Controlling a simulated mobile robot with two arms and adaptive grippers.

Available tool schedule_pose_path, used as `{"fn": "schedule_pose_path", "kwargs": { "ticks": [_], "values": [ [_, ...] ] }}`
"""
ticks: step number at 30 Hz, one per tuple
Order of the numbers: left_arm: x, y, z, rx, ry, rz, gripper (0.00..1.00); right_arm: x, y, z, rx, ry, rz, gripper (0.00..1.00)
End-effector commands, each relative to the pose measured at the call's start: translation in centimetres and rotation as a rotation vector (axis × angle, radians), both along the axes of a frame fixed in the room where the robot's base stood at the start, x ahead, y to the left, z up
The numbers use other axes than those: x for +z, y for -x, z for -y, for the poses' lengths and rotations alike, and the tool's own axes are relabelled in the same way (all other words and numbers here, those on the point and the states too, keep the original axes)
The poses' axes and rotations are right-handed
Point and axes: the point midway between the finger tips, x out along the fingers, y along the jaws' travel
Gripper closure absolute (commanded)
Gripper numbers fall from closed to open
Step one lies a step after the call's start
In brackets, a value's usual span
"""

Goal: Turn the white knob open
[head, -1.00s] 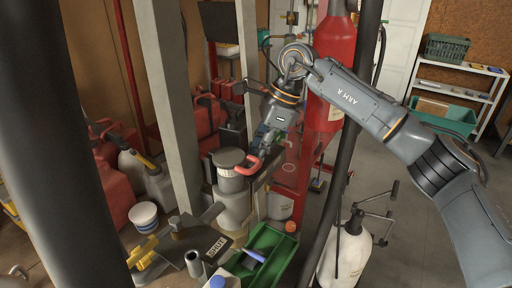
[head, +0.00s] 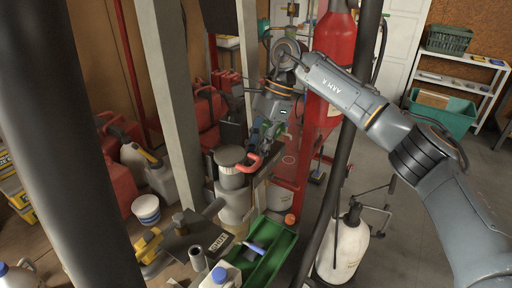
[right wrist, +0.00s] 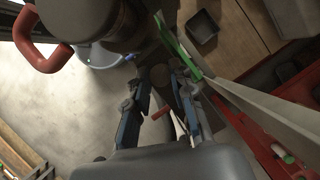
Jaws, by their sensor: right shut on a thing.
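My right gripper (head: 262,138) is beside a grey canister (head: 235,197) with a ribbed pale collar and a dark top (head: 230,155). A red curved handle (head: 254,163) sticks out between the canister top and the gripper; it also shows at the upper left of the right wrist view (right wrist: 38,45). In that view my right gripper (right wrist: 160,80) has its blue-sided fingers around a small dark part (right wrist: 160,75) that I cannot name. I cannot pick out a white knob for sure; the fingers may hide it. My left gripper is not in view.
A green tray (head: 268,262) with a blue-handled tool stands in front of the canister. A red cylinder (head: 333,65) and red frame are just right of the gripper. A white sprayer tank (head: 345,250) stands lower right. Red jerrycans (head: 205,110) crowd the left. Open floor lies right.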

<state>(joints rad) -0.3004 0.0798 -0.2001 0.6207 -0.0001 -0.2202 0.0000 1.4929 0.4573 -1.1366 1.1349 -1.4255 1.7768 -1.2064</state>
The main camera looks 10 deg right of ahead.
Motion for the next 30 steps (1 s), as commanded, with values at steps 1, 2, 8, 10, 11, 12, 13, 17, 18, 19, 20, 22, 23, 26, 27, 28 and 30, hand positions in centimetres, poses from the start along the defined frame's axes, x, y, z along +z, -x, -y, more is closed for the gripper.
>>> {"fn": "schedule_pose_path", "kwargs": {
  "ticks": [1, 2, 8, 10, 11, 12, 13, 17, 18, 19, 20, 22, 23, 26, 27, 28, 30],
  "values": [
    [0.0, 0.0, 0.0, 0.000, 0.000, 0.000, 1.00, -0.1, 0.0, 0.0, 0.001, 0.001, 0.000, 1.00],
    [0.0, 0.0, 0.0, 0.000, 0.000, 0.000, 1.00, -0.1, 0.0, 0.0, 0.001, 0.001, 0.000, 1.00],
    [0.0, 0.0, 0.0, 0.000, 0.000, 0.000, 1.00, -0.1, 0.0, 0.0, 0.001, 0.001, 0.000, 0.69],
    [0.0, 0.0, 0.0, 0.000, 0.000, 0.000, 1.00, -0.1, 0.0, 0.0, 0.000, 0.001, -0.001, 0.54],
    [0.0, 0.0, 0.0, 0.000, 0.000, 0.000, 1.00, 0.0, 0.0, 0.0, 0.000, 0.001, -0.001, 0.54],
    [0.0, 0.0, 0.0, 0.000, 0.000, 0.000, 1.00, 0.0, 0.0, 0.0, 0.000, 0.001, -0.001, 0.54],
    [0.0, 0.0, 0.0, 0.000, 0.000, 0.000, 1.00, 0.0, 0.0, 0.0, 0.000, 0.001, 0.000, 0.54],
    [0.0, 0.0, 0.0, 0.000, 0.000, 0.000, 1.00, 0.0, 0.0, 0.0, 0.000, 0.001, 0.000, 0.54],
    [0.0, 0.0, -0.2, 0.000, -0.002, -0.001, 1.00, 0.0, 0.0, 0.0, 0.000, 0.001, 0.000, 0.54],
    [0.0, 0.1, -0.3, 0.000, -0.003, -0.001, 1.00, 0.0, 0.0, 0.0, -0.001, 0.001, 0.000, 0.54],
    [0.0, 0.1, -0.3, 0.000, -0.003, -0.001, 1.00, 0.1, 0.0, 0.0, -0.001, 0.001, 0.001, 0.54],
    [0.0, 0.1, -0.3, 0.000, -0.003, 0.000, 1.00, 0.6, -0.1, 0.2, -0.002, 0.000, 0.002, 0.54],
    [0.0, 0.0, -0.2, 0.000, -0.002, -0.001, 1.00, 0.9, -0.2, 0.3, -0.002, 0.000, 0.003, 0.54],
    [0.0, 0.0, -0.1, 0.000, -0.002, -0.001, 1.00, 2.4, -0.4, 0.9, -0.003, 0.000, 0.003, 0.54],
    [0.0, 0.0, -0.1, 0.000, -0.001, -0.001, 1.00, 3.2, -0.5, 1.2, -0.003, -0.001, 0.004, 0.54],
    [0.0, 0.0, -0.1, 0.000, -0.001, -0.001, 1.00, 3.8, -0.6, 1.4, -0.003, 0.001, 0.003, 0.54],
    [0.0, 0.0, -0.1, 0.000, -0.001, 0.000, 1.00, 5.3, -0.8, 2.0, -0.003, 0.000, 0.003, 0.54]
  ]
}}
